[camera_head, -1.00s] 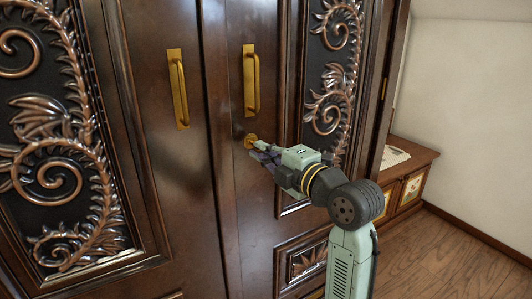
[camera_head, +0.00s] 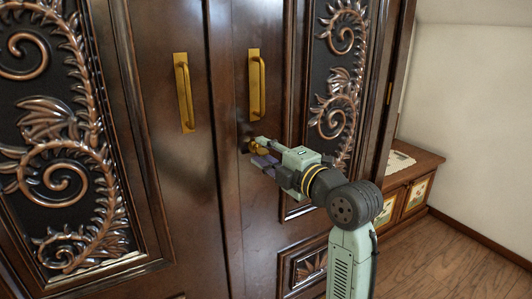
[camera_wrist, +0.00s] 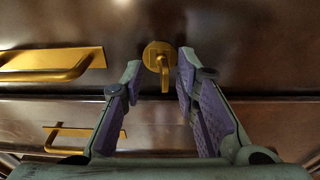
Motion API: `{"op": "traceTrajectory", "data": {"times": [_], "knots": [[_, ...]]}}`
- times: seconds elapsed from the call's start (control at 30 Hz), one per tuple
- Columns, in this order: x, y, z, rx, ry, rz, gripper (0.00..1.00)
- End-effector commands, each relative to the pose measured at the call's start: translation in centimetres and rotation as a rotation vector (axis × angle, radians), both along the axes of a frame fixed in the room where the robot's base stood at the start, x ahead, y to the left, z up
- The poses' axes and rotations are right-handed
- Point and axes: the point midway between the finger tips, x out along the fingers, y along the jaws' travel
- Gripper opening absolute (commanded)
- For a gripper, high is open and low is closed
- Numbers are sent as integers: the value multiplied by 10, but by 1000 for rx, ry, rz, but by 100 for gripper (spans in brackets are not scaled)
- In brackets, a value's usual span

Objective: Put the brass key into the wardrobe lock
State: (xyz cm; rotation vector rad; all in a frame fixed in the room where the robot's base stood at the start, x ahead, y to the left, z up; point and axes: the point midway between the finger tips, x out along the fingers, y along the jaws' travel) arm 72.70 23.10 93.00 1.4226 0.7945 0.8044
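A round brass lock plate (camera_wrist: 152,52) is on the wardrobe door, in the upper middle of the wrist view. A narrow brass piece, apparently the key (camera_wrist: 164,76), stands out from the plate between my fingers; how deep it sits I cannot tell. My gripper (camera_wrist: 158,72) is open, with a finger on each side of the brass piece and gaps to both. In the head view my gripper (camera_head: 258,151) is at the door below the right handle, and its fingers partly cover the brass (camera_head: 259,149) there.
Brass pull handles stand on the left door (camera_head: 184,93) and the right door (camera_head: 254,85). Carved panels (camera_head: 65,170) rise from the doors. A low wooden cabinet (camera_head: 415,185) stands at the right. The floor (camera_head: 450,260) at the lower right is clear.

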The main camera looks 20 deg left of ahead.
Motion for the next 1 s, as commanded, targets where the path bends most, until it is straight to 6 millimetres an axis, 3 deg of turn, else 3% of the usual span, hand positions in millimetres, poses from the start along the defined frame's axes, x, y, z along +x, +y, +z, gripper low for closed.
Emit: {"op": "traceTrajectory", "data": {"times": [0.33,0.73,1.0], "knots": [[-4,-7,0,1,1,-1,28],[-44,-75,-1,0,-1,-4,28],[-61,-101,-1,1,1,-2,28]]}}
